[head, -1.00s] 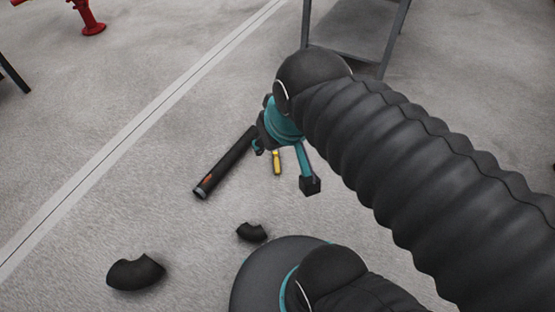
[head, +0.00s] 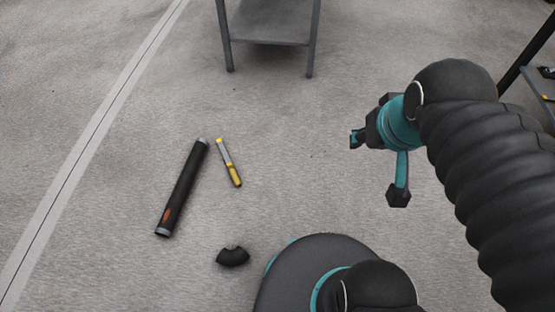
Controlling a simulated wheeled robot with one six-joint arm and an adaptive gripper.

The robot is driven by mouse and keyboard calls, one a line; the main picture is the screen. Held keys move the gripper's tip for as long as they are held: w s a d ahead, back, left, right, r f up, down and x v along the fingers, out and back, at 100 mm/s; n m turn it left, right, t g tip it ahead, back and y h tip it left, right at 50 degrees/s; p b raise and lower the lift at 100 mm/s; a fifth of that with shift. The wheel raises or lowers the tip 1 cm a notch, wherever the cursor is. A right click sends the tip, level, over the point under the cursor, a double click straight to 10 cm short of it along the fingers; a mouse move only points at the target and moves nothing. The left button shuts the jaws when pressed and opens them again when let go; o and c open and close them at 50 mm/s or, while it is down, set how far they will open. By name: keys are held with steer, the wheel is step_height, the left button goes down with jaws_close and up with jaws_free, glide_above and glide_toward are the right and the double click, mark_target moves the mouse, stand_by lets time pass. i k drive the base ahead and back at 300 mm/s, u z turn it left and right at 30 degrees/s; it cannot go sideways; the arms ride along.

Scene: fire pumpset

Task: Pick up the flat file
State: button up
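The flat file (head: 229,162) appears to be the slim tool with yellow parts and a grey metal middle. It lies on the concrete floor in the head view, left of centre, fully uncovered. My gripper (head: 377,167) is to the right of it, clear of it. Its two teal-and-black fingers are spread apart, with nothing between them.
A black tube (head: 182,190) with an orange mark lies just left of the file. A black elbow pipe (head: 232,256) lies below it, near my base. A grey metal table (head: 268,42) stands at the top. Bare floor lies between the file and my gripper.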

mark_target(236, 179)
steer(key=z, duration=0.55)
steer(key=i, duration=3.4)
steer(key=u, duration=3.55)
steer(key=i, duration=0.55)
steer(key=z, duration=0.05)
